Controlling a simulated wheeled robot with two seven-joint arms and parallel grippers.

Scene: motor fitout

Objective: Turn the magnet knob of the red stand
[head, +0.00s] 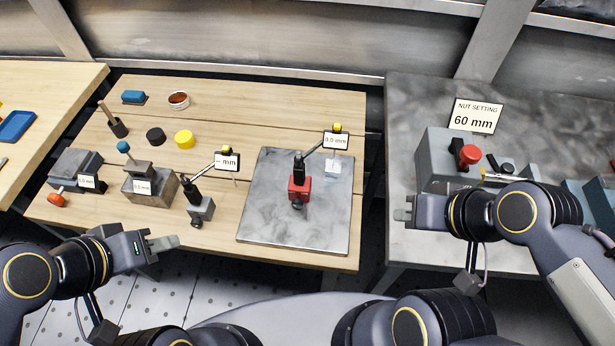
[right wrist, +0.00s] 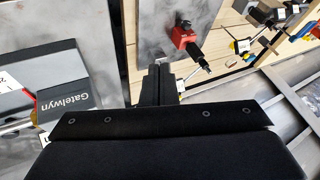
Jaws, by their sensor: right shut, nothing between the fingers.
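The red stand (head: 300,186) stands on a grey metal plate (head: 260,222) on the wooden table. A dark knob (head: 297,205) is on its front face. A black post and thin arm rise from it to a dial gauge with a yellow top and a "0.0 mm" tag (head: 336,140). The red stand also shows in the right wrist view (right wrist: 181,38), beyond the fingers. My right gripper (head: 403,213) is shut and empty, right of the plate and apart from the stand. My left gripper (head: 172,242) is at the table's front edge, empty; its finger gap is unclear.
A grey stand (head: 201,208) with its own gauge stands left of the plate. Grey blocks, a yellow disc (head: 184,139) and a black disc (head: 156,137) lie further left. A grey device with a red knob (head: 469,155) and a "60 mm" sign (head: 474,116) is on the right bench.

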